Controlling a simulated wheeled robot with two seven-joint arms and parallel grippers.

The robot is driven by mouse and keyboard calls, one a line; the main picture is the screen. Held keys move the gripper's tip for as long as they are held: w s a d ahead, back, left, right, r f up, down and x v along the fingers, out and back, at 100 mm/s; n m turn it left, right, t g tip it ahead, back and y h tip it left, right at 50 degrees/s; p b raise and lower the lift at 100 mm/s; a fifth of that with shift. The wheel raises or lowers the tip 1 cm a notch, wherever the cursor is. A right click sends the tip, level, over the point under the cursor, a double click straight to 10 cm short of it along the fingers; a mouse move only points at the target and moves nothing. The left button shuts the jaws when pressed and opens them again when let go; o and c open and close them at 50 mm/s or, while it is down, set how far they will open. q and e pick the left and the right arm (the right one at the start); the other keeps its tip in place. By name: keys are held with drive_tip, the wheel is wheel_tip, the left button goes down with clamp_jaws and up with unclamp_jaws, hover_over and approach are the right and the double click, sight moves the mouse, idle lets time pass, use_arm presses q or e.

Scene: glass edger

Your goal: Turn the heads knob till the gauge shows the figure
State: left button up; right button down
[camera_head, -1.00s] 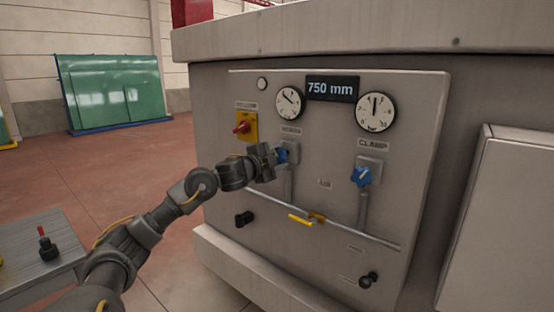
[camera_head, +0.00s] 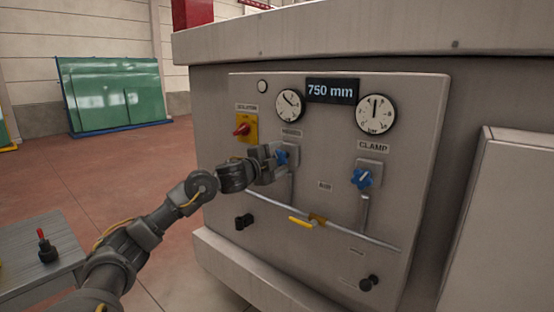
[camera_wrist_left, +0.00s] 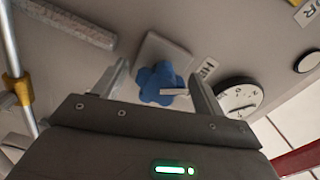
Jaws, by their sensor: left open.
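The heads knob (camera_head: 282,157) is a blue lobed knob on the machine panel, below the left gauge. In the left wrist view the blue knob (camera_wrist_left: 160,83), with a pale pointer bar, sits on its square plate between the fingers of my left gripper (camera_wrist_left: 160,90). My left gripper (camera_head: 271,160) is open around the knob; I cannot tell whether either finger touches it. The left gauge (camera_head: 290,105) has a white dial with a dark needle pointing up and left; its figures are too small to read. Part of this dial (camera_wrist_left: 238,97) also shows in the wrist view. My right gripper is not seen.
The clamp knob (camera_head: 362,178) is a second blue knob, under the clamp gauge (camera_head: 376,115). A display (camera_head: 332,90) reads 750 mm. A red switch on a yellow plate (camera_head: 245,128) is left of the heads knob. A pipe with a yellow lever (camera_head: 301,222) runs below.

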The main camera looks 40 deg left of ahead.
use_arm(q)
drive_tip(key=shift+s, duration=0.35)
drive_tip(key=s+b, duration=0.6)
drive_tip(key=s, duration=0.4)
drive_tip(key=shift+d, duration=0.1)
